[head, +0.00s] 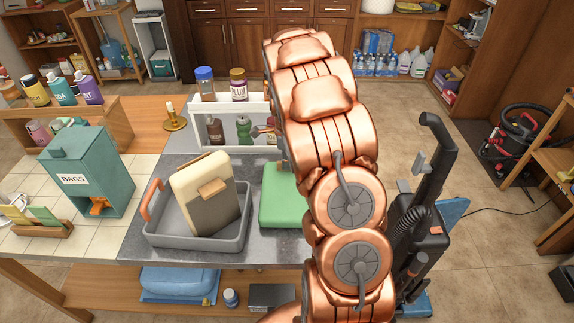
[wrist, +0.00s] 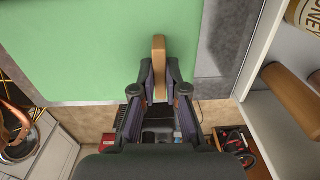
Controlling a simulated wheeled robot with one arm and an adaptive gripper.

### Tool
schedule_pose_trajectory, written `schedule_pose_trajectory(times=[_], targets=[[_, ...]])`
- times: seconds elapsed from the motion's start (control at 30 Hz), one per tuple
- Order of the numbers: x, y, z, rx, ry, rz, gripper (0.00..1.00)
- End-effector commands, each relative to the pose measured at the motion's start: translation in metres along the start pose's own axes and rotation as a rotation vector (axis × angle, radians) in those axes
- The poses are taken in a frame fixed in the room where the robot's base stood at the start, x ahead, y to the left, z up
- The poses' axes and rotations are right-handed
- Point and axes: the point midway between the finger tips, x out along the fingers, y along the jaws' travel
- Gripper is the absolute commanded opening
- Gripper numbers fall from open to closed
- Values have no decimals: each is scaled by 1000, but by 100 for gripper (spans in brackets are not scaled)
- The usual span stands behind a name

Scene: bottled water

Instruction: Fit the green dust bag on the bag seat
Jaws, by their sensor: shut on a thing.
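The green dust bag (head: 282,200) is on the grey counter in the head view, its right part hidden behind my arm. Its broad green face (wrist: 80,50) fills much of the upper wrist view. My gripper (wrist: 160,80) is shut on a tan tab (wrist: 159,55) in front of the green face. My arm hides the gripper in the head view. I cannot make out the bag seat for certain. A dark upright vacuum cleaner (head: 425,190) stands right of my arm, partly hidden by it.
A cream bag (head: 207,195) with a tan tab leans in a grey tray (head: 180,238) left of the green bag. A teal BAGS box (head: 88,165) stands farther left. A white bottle rack (head: 238,105) stands behind. Open floor (head: 480,240) lies right of the vacuum.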

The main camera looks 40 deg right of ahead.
Motion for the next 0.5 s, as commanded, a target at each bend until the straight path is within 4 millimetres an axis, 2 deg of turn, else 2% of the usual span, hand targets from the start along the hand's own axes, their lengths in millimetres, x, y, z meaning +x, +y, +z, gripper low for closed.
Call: schedule_pose_trajectory(times=[0.27, 0.37, 0.5], targets=[[-3, 0, 0, 0, 0, 0, 0], [-12, 0, 0, 0, 0, -2, 0], [-34, -2, 0, 0, 0, -6, 0]])
